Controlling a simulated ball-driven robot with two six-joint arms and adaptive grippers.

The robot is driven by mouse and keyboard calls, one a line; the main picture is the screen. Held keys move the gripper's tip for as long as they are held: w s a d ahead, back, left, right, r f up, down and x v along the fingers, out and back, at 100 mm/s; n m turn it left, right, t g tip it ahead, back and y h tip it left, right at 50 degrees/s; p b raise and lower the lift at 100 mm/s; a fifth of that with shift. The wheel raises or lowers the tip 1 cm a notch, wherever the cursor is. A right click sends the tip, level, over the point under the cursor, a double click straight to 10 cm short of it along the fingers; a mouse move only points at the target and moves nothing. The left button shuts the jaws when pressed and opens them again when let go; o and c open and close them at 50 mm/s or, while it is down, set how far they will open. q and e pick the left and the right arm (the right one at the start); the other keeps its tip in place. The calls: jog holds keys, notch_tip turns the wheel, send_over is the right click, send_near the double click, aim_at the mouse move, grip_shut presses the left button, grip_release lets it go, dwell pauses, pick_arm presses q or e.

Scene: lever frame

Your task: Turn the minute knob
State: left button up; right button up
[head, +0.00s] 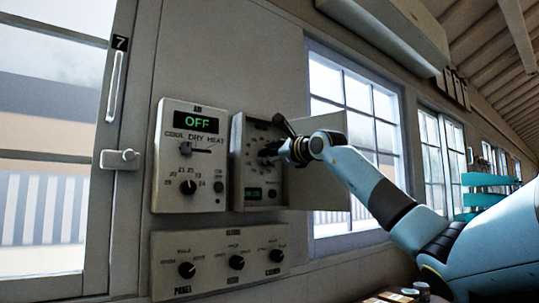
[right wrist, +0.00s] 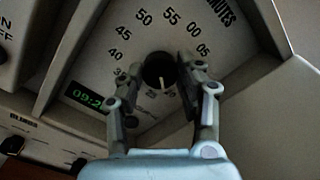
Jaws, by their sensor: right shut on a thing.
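The minute knob (right wrist: 158,70) is round and black with a pale pointer mark. It sits on a dial plate marked MINUTES, with printed numbers around it. My right gripper (right wrist: 162,78) has one finger on each side of the knob and is shut on it; the fingers hide part of the dial. In the head view my right gripper (head: 272,151) reaches from the right into the timer box (head: 238,165) and hides the knob there. A green display, partly hidden by a finger in the right wrist view (right wrist: 82,96), shows below left of the knob. My left gripper is not in view.
An open cover (head: 325,195) stands out at the timer box's right. An air-conditioner panel (head: 165,185) reading OFF is on its left. A panel with three knobs (head: 215,262) is below. A window latch (head: 118,159) is at the far left.

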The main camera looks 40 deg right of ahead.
jog(key=shift+f+n, duration=0.1)
jog(key=shift+n, duration=0.5)
jog(key=o, duration=1.2)
jog(key=shift+c, duration=0.2)
jog(key=shift+s, duration=0.1)
jog(key=s, duration=0.7)
jog(key=shift+s+a, duration=0.15)
jog(key=shift+a, duration=0.3)
jog(key=shift+f, duration=0.1)
